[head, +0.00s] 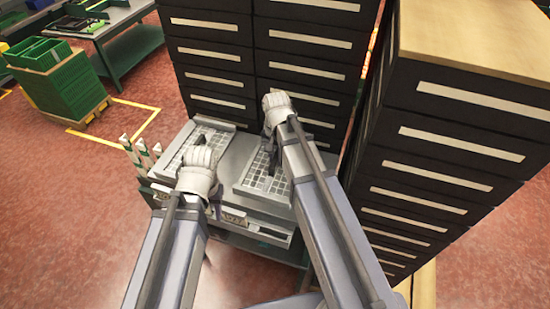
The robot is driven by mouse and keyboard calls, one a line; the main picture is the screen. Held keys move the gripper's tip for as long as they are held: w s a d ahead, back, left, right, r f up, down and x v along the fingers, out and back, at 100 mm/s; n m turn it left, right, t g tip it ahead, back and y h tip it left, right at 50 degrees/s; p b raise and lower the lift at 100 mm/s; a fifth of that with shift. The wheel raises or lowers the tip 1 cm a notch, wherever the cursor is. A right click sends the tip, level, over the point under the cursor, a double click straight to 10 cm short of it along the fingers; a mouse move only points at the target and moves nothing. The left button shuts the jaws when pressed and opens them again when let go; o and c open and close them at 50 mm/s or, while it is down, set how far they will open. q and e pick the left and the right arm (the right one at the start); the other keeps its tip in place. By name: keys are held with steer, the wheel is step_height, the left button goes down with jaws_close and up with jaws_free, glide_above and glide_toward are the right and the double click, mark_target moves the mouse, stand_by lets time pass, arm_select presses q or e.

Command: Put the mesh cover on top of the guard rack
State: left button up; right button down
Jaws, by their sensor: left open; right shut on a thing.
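Two pale grid-like mesh panels lie side by side on a grey metal bench. The left panel (213,135) is partly behind my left gripper. The right panel (252,172) is partly behind my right arm. I cannot tell for sure which part is the mesh cover and which the guard rack. My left gripper (200,160) is open over the near part of the left panel. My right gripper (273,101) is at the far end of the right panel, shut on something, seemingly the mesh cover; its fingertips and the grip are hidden.
Tall black drawer cabinets (210,66) stand right behind the bench, and another black cabinet (440,150) stands close on the right. White-tipped posts (141,148) rise at the bench's left edge. Green crates (50,75) stand far left. The red floor (60,190) at left is clear.

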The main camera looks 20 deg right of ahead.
steer(key=shift+a+f+b, duration=0.1)
steer(key=shift+f+b, duration=1.6)
steer(key=shift+f, duration=0.3)
steer(key=c, duration=0.7)
jaws_free()
steer(key=shift+r, duration=0.1)
step_height(320, 180, up, 8)
steer(key=p, duration=0.8)
